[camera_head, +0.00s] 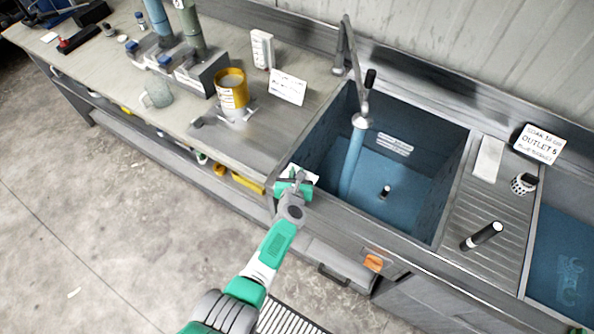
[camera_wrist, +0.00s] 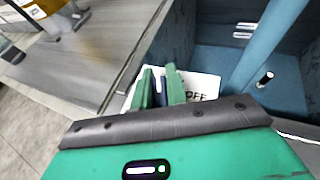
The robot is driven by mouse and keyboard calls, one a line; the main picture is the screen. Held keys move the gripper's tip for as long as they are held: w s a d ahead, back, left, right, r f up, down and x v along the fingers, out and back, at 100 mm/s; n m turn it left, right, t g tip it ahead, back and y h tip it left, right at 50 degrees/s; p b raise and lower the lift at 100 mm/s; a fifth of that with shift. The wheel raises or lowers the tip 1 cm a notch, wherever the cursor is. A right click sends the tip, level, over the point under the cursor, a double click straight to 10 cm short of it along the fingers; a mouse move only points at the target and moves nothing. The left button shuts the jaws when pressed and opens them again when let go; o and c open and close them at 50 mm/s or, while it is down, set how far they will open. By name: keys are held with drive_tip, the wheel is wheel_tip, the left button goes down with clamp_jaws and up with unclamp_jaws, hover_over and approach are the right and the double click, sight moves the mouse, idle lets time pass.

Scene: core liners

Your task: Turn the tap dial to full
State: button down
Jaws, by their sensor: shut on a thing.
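My gripper (camera_head: 294,184) is at the front left corner of the blue sink basin (camera_head: 420,195). In the wrist view its two green fingers (camera_wrist: 161,88) are closed on a small dark-blue part, seemingly the tap dial (camera_wrist: 161,92), mostly hidden between them. A white card (camera_wrist: 203,86) behind the fingers shows the letters "OFF"; the rest of its face is covered. The tap (camera_head: 345,50) stands at the back of the basin, with a lever and a downward spout. A thick blue column (camera_head: 352,160), which looks like water, runs from the spout to the basin floor.
A yellow tin (camera_head: 232,88) and a white sign (camera_head: 288,87) stand on the left worktop. A black-and-white cylinder (camera_head: 482,236) lies on the right drainboard. A second sink (camera_head: 560,250) is at far right.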

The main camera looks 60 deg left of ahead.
drive_tip(key=n+g+y, duration=0.1)
drive_tip(key=n+g, duration=0.2)
drive_tip(key=shift+s+f+b, duration=0.1)
drive_tip(key=shift+f+b, duration=0.05)
drive_tip(key=shift+b, duration=0.25)
drive_tip(key=shift+s+a+n+g+y+b, duration=0.1)
drive_tip(key=shift+s+n+g+y+b, duration=0.1)
drive_tip(key=shift+n+g+y+b, duration=0.6)
drive_tip(key=shift+g+h, duration=0.3)
drive_tip(key=shift+g, duration=0.2)
drive_tip(key=c, duration=1.4)
unclamp_jaws()
drive_tip(key=p+v, duration=0.6)
drive_tip(key=v, duration=0.1)
drive_tip(key=shift+a+r, duration=0.1)
drive_tip(key=shift+r, duration=0.15)
drive_tip(key=shift+d, duration=0.5)
